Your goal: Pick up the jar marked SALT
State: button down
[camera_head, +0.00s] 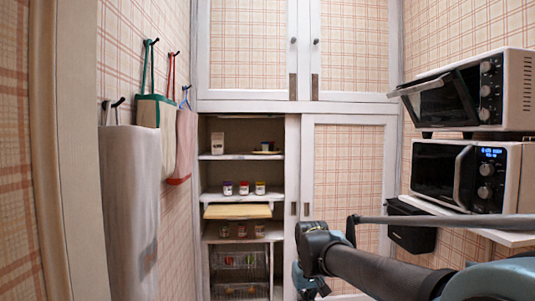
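Several small jars stand in an open cupboard ahead of me. On the middle shelf are a jar with a dark blue or purple lid (227,188), a jar with a blue-grey lid (244,188) and a jar with a red and yellow look (260,188). Three brownish jars stand one shelf lower, including a left one (225,231) and a right one (259,230). The labels are too small to read, so I cannot tell which is marked SALT. My arm crosses the lower right, bent down at its far end. I cannot make out my gripper.
A yellowish board (238,211) juts out beneath the middle shelf. A carton (217,143) and plate (266,152) sit above, and a wire basket (239,261) below. A sliding door (345,180) covers the right half.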

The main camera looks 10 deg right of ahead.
aim_at(265, 145)
jog(key=z, duration=0.05)
jog(key=i, duration=1.35)
